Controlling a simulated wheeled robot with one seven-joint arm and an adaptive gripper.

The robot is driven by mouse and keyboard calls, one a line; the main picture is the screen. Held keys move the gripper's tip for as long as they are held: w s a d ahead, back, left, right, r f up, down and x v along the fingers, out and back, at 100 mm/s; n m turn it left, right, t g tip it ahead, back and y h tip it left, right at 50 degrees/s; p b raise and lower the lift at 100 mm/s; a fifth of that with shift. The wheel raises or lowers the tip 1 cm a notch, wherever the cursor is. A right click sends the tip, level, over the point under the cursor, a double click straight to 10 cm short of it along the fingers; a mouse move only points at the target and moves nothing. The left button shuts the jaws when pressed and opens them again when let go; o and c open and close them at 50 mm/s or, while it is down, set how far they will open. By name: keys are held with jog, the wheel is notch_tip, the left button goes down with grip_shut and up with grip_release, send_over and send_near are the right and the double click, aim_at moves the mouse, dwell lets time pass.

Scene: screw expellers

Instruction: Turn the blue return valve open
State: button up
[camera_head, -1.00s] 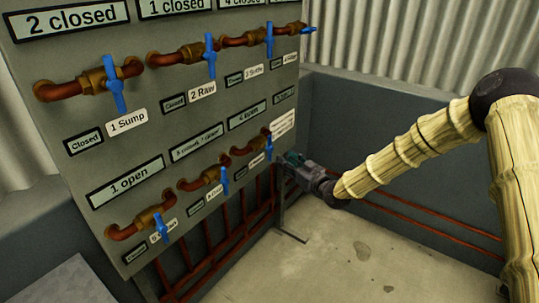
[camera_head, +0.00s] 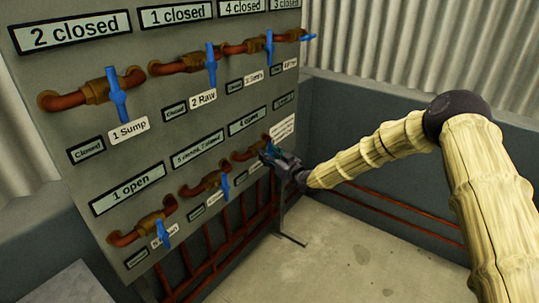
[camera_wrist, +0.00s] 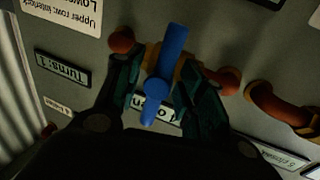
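A blue valve handle (camera_wrist: 172,50) stands between the two dark green fingers of my gripper (camera_wrist: 160,72) in the wrist view. The fingers are spread, one on each side of the handle, with a gap visible beside it. The handle sits on a brass valve body (camera_wrist: 152,58) in a copper pipe. In the head view my gripper (camera_head: 272,155) is at the rightmost valve of the lower row and largely hides its handle. Its name label is too small to read, so I cannot confirm it is the return valve.
The grey panel (camera_head: 60,130) carries an upper row and a lower row of blue-handled valves with signs. A neighbouring lower valve (camera_head: 225,187) is left of my gripper. Red pipes (camera_head: 232,228) run below the panel. The floor (camera_head: 350,260) at right is clear.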

grip_shut()
